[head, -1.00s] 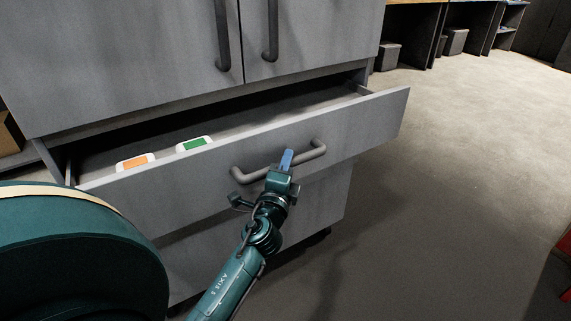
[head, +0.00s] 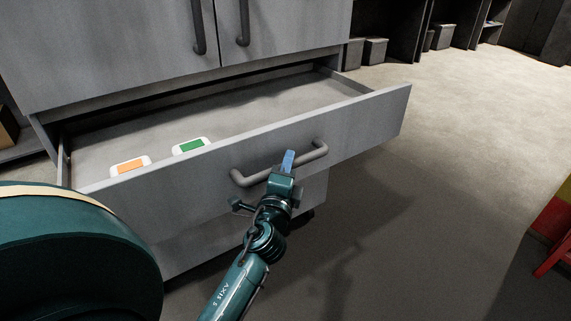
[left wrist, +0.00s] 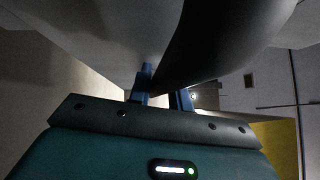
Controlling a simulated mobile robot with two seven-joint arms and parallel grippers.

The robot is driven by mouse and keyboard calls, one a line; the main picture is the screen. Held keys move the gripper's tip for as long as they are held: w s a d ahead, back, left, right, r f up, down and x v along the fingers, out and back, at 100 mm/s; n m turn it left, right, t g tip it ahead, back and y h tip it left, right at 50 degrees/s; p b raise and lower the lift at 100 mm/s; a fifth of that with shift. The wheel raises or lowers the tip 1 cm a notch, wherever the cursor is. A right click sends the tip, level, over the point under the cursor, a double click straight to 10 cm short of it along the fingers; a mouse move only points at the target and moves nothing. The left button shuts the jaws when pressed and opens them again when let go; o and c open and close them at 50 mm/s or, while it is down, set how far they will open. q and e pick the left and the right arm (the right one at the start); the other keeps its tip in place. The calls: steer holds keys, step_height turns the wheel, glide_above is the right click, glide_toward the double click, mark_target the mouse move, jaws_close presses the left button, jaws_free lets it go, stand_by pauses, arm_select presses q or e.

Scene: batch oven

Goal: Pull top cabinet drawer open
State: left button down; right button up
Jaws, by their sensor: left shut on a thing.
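The top drawer (head: 350,125) of the grey cabinet stands well open in the head view, its inside showing. Its dark bar handle (head: 318,150) is on the front panel. My left gripper (head: 287,162) is at the middle of the handle and shut on it. In the left wrist view the handle (left wrist: 215,45) runs large and dark past the blue fingers (left wrist: 165,88). Part of the handle is hidden behind the gripper. My right gripper is not in view.
An orange-marked white item (head: 130,166) and a green-marked white item (head: 191,146) lie in the drawer. Cabinet doors with vertical handles (head: 243,22) are above. Open floor (head: 450,130) lies to the right, with a red and yellow object (head: 552,222) at the right edge.

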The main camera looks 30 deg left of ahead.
arm_select(q)
steer(key=shift+s+d, duration=0.1)
steer(key=shift+d, duration=0.15)
steer(key=c, duration=1.3)
jaws_free()
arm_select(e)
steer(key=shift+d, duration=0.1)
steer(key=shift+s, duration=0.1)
